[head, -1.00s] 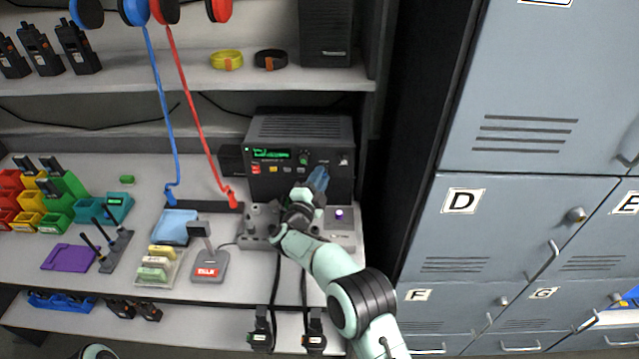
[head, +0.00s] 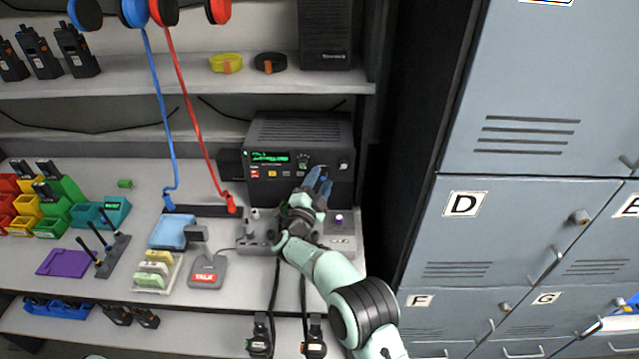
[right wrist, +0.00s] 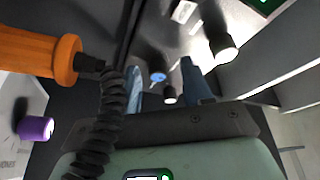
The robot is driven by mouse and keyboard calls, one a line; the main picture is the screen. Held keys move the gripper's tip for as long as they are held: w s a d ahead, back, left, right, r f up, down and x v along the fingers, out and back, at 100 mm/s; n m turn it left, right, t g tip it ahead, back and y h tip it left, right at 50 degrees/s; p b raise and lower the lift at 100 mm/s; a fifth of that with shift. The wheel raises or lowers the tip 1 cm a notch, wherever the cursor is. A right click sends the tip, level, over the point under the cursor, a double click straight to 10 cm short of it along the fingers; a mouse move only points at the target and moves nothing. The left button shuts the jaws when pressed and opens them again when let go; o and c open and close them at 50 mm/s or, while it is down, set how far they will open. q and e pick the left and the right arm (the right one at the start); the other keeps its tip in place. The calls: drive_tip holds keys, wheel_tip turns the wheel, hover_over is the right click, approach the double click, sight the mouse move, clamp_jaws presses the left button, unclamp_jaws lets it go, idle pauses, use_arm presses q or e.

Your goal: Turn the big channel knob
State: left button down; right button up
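The black radio (head: 300,132) with a green display (head: 270,157) stands on the middle shelf. A knob (head: 303,160) shows right of the display. My right gripper (head: 318,182) is in front of the lower right of the radio's face and hides part of it. In the right wrist view its two blue fingers (right wrist: 168,88) are apart. A small dark knob with a pale end (right wrist: 170,95) appears between them; contact cannot be told. A larger black knob with a white face (right wrist: 224,47) is outside the fingers. I cannot tell which is the channel knob. My left gripper is out of view.
A grey box with a purple knob (head: 339,217) is right of my right wrist. An orange part (right wrist: 72,59) with a black coiled cord (right wrist: 98,120) is close to the right wrist camera. A talk microphone (head: 208,270) stands to the left. Grey lockers (head: 520,220) rise at right.

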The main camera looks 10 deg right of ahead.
drive_tip(key=shift+f, duration=0.1)
drive_tip(key=shift+s+a, duration=0.15)
drive_tip(key=shift+s, duration=0.05)
drive_tip(key=b+v, duration=0.2)
drive_tip(key=v, duration=1.1)
